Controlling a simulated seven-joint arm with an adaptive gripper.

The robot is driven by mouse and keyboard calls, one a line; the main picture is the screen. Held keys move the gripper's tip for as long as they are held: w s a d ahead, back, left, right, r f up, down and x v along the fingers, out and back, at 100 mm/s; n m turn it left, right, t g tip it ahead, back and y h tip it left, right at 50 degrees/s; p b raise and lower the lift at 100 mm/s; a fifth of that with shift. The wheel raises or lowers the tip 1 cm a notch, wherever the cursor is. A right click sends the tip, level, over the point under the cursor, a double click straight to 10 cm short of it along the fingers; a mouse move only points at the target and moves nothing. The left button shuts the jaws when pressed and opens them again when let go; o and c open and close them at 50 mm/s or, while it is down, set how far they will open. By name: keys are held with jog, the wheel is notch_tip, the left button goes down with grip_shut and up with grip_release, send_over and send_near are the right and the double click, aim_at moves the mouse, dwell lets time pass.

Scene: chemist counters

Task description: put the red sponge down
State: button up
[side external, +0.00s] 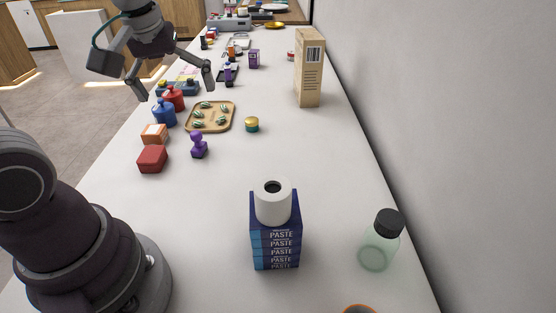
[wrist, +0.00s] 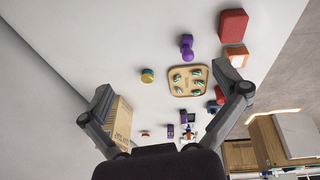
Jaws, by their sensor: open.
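The red sponge (side external: 152,159) is a red block lying on the white counter near its left edge, just in front of an orange box with a white top. It also shows in the wrist view at the upper right (wrist: 233,26). My gripper (side external: 176,92) is open and empty, raised above the counter farther back than the sponge. In the wrist view its two fingers (wrist: 165,103) are spread wide, with nothing held between them. The sponge is clear of both fingers.
An orange box (side external: 154,134), a purple stamp-like piece (side external: 199,146), blue and red bottles (side external: 164,113) and a wooden tray (side external: 233,108) stand near the sponge. A tall carton (side external: 309,70), stacked paste boxes (side external: 275,236) and a jar (side external: 378,246) are rightward. The middle counter is clear.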

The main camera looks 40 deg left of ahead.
jog(key=s+d+m+t+h, duration=0.1)
jog(key=s+d+m+t, duration=0.1)
jog(key=s+d+m, duration=0.2)
jog(key=d+m, duration=0.3)
jog(key=m, duration=0.3)
jog(key=shift+s+d+r+t+h, duration=0.15)
jog(key=shift+s+t+h, duration=0.1)
jog(key=shift+t+h, duration=0.15)
jog(key=shift+o, duration=0.2)
